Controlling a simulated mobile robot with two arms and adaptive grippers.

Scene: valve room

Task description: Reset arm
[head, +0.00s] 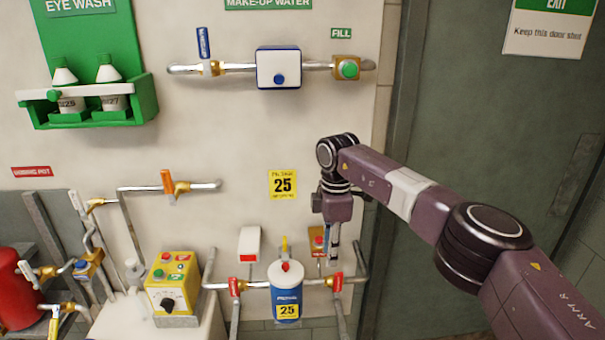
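My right arm comes in from the right, and its purple links bend down at the elbow near the wall. My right gripper (331,256) points down in front of the wall, just right of a small orange box with a red button (317,238). Its fingers look narrow and partly overlap the pipes behind, so I cannot tell whether they are apart or closed. I see nothing clearly held. My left arm and gripper are not in view.
Below and left of the gripper stands a white and blue canister (286,295) between red-handled valves. A yellow control box (172,284) is further left. A make-up water pipe with a white box (278,68) runs above. A grey-green door (490,130) fills the right.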

